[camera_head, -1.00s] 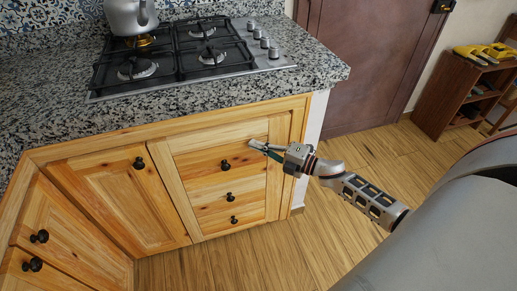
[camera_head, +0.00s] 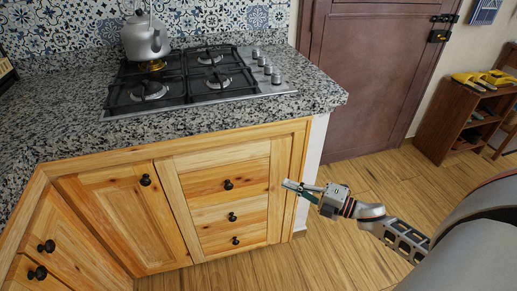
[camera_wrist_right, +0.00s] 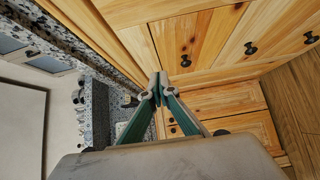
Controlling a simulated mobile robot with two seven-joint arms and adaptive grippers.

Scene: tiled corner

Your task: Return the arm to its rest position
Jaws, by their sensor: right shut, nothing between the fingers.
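My right gripper (camera_head: 288,185) reaches in from the right in the head view. Its fingers point left, in front of the right end of the wooden cabinet (camera_head: 298,150). In the right wrist view the fingertips (camera_wrist_right: 157,88) meet with nothing between them, so the gripper is shut and empty. The drawer column (camera_head: 228,208) with black knobs (camera_head: 228,184) is left of the gripper, and its drawers look closed. A gap between gripper and cabinet is hard to judge. My left gripper is not in view.
A granite counter (camera_head: 322,98) juts out above the cabinet. It bears a gas hob (camera_head: 190,80) and a grey kettle (camera_head: 146,38). A brown door (camera_head: 370,80) and a low wooden shelf (camera_head: 450,118) stand at the right. The wooden floor (camera_head: 330,235) near the gripper is clear.

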